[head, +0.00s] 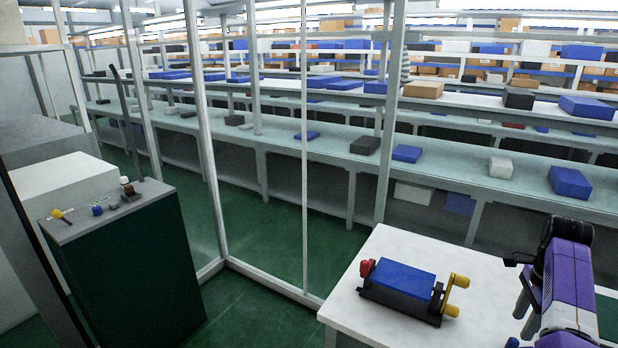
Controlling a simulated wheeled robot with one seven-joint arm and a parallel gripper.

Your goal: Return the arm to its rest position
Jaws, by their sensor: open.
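My purple arm reaches in at the right edge of the head view. My gripper (524,314), with pale grey-blue fingers, shows at its lower left, over the right part of the white table (380,248). It is open, and I see nothing between its fingers. Part of the arm is cut off by the picture's edge. A black fixture (392,300) holding a blue block (402,278) stands on the white table to the left of my gripper, apart from it. The fixture has a red knob (366,268) and yellow knobs (455,295).
A dark green cabinet (130,270) at the left carries a yellow-handled tool (62,215) and several small items. A framed glass partition (255,278) stands behind the table. Long benches with blue boxes (570,182) lie beyond it. Green floor shows between cabinet and table.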

